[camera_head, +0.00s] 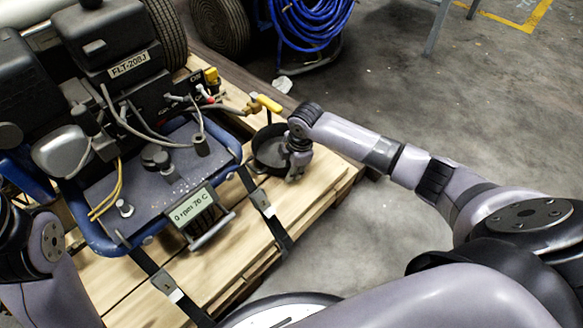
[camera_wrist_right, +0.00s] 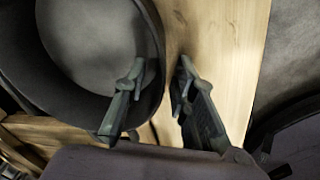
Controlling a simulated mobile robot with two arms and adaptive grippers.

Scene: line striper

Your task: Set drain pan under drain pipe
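The drain pan (camera_head: 268,155) is a round black pan on the wooden pallet, at the right corner of the machine. It fills the upper left of the right wrist view (camera_wrist_right: 95,45) and looks empty. The drain pipe (camera_head: 228,108) runs out from the machine to a brass valve with a yellow handle (camera_head: 266,102), close above the pan's far side in the picture. My right gripper (camera_head: 292,172) is at the pan's near right rim. In the wrist view its open fingers (camera_wrist_right: 160,88) straddle the rim, one over the pan and one outside. My left gripper is out of view.
The line striper (camera_head: 150,170) stands strapped on the pallet (camera_head: 325,178), left of the pan. Its display (camera_head: 193,206) reads 0 rpm 76 C. A coiled blue hose (camera_head: 310,25) lies behind. Open concrete floor (camera_head: 400,90) is to the right.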

